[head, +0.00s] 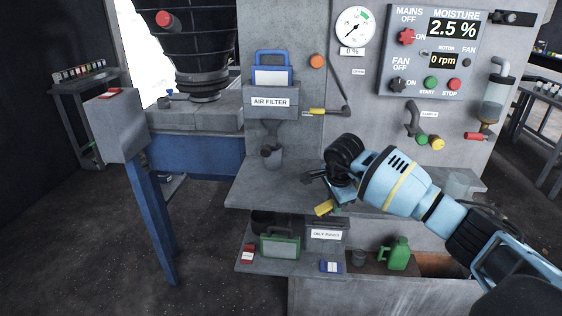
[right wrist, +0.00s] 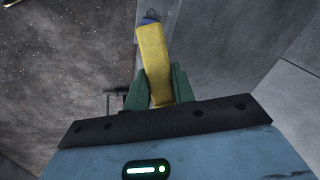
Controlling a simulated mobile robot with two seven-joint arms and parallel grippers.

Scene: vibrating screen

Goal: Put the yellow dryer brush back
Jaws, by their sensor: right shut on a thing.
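In the right wrist view, the yellow dryer brush (right wrist: 155,60) stands between the two dark green fingers of my right gripper (right wrist: 160,88), which is shut on it. In the head view the gripper (head: 332,196) is partly hidden by my own wrist, above the front edge of the grey shelf (head: 270,187). The brush's yellow end (head: 325,208) pokes out to the lower left, apart from the lower shelf. Its bristles cannot be made out. My left gripper is not in view.
A yellow-ended handle (head: 320,112) sits on the panel beside the air filter box (head: 272,100). Below are a lower shelf with an oily rags bin (head: 326,234), a green-framed case (head: 280,246) and a green jug (head: 397,253). A grey post box (head: 115,125) stands left.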

